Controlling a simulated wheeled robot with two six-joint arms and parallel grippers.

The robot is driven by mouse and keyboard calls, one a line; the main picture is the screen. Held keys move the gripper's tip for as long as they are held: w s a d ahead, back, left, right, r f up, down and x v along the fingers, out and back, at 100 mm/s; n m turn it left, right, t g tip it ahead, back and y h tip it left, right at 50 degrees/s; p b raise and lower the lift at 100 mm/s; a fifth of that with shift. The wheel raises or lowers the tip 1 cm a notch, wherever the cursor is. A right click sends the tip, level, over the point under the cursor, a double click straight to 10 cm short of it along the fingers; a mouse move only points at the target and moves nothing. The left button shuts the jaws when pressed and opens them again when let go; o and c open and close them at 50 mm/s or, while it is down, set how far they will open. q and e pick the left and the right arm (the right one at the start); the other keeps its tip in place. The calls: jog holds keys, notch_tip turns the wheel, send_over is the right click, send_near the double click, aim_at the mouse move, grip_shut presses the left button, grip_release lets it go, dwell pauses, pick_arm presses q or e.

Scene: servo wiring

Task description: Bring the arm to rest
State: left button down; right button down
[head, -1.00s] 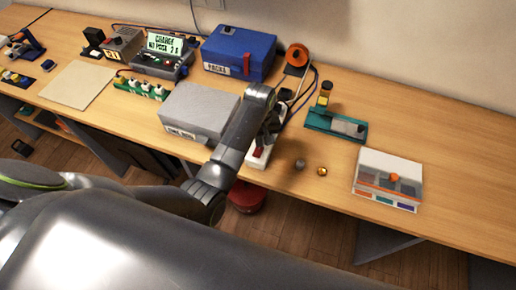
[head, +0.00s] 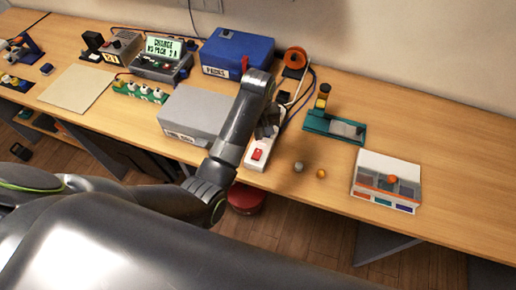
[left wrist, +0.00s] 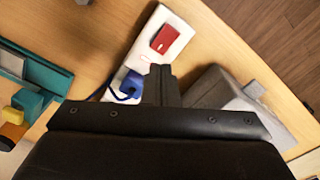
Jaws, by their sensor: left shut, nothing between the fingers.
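My left gripper (head: 268,124) is shut and empty, above the white power strip (head: 252,163) near the middle of the bench. In the left wrist view its closed fingertips (left wrist: 159,72) point over the strip (left wrist: 181,31), beside a blue plug (left wrist: 128,84). The red rocker switch (head: 257,154) at the strip's near end is uncovered, and it also shows in the left wrist view (left wrist: 164,39). My arm hides part of the strip in the head view. My right gripper is not in view.
A grey box (head: 195,113) is left of my gripper, with a blue case (head: 235,52) behind. A teal stand (head: 335,127), two small balls and a sorting box (head: 387,178) are to the right. The bench's far right is clear.

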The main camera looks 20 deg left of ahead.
pick_arm(q)
jog(key=s+a+f+m+t, duration=0.1)
jog(key=s+a+f, duration=0.1)
jog(key=s+a, duration=0.45)
jog(key=s+a+f+m+t, duration=0.1)
jog(key=s+a+f, duration=0.25)
jog(key=s, duration=0.55)
jog(key=s+a+r+m+t+y, duration=0.1)
jog(key=s+a+r+m, duration=0.15)
jog(key=s, duration=0.45)
jog(key=s+a+r+m+t+y, duration=0.1)
jog(key=s+a+r, duration=0.25)
jog(key=s, duration=0.35)
notch_tip(320, 180, down, 34)
jog(key=r+g+b, duration=0.1)
jog(key=g+b, duration=0.1)
jog(key=b, duration=0.6)
jog(key=s+f+b, duration=0.3)
jog(key=s+f, duration=0.4)
jog(key=f, duration=0.3)
jog(key=s+f+h+b, duration=0.1)
jog(key=s+f+b, duration=0.2)
jog(key=s+f, duration=0.5)
notch_tip(320, 180, down, 4)
jog(key=shift+d+r+g, duration=0.2)
jog(key=shift+d+g, duration=0.1)
jog(key=shift+g, duration=0.1)
